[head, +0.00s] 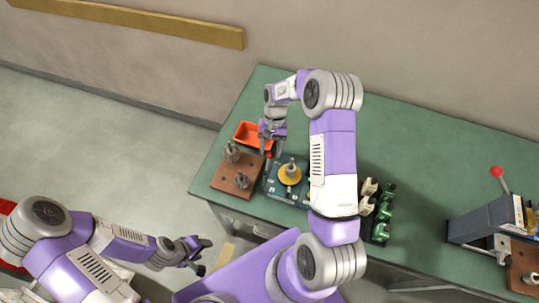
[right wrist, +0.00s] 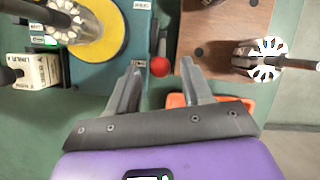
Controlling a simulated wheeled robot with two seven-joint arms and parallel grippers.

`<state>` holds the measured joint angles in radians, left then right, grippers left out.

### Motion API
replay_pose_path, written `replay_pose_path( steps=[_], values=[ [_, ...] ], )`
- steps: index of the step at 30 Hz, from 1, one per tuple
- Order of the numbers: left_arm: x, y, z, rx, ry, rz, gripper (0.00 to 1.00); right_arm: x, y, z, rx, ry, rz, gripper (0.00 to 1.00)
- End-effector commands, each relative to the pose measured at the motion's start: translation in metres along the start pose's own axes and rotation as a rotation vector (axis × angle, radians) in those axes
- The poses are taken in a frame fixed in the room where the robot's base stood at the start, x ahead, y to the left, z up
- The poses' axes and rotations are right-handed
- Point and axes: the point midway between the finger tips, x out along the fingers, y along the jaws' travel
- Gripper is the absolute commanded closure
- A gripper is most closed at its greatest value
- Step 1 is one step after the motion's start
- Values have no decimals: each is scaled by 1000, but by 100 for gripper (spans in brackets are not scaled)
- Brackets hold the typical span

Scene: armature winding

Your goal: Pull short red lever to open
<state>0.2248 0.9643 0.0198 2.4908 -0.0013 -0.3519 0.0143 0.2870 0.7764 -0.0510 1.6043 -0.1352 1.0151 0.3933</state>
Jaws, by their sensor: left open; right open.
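The short red lever's round red knob (right wrist: 160,66) shows in the right wrist view, at the edge of a teal winding fixture (right wrist: 110,78) with a yellow disc (right wrist: 97,38). My right gripper (right wrist: 160,72) is open, with one finger on each side of the knob. I cannot tell whether either finger touches it. In the head view the knob (head: 268,155) is a small red spot just below my right gripper (head: 272,145), and the lever's shaft is mostly hidden. My left gripper (head: 205,256) is open and empty, off the table's front edge.
A brown board (head: 222,178) with metal armatures lies left of the fixture, and an orange bin (head: 246,134) behind it. Green and cream parts (head: 380,210) stand to the right. A grey machine with a longer red-knobbed lever (head: 496,171) is at the far right.

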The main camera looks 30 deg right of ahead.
Motion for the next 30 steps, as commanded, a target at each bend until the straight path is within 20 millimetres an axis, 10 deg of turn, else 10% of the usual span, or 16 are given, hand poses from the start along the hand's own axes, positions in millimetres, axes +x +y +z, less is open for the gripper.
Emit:
replay_pose_path(
  steps=[16, 26, 30],
  values=[
    [0, 0, 0, 0, 0, 0, 49, 30, 0, 0, 0, 1, 0, 50],
    [0, 0, 0, 0, 0, 0, 49, 30, 0, 0, 0, 1, 0, 99],
    [0, 0, 0, 0, 0, 0, 49, 29, 0, 0, 0, 1, 0, 100]
  ],
)
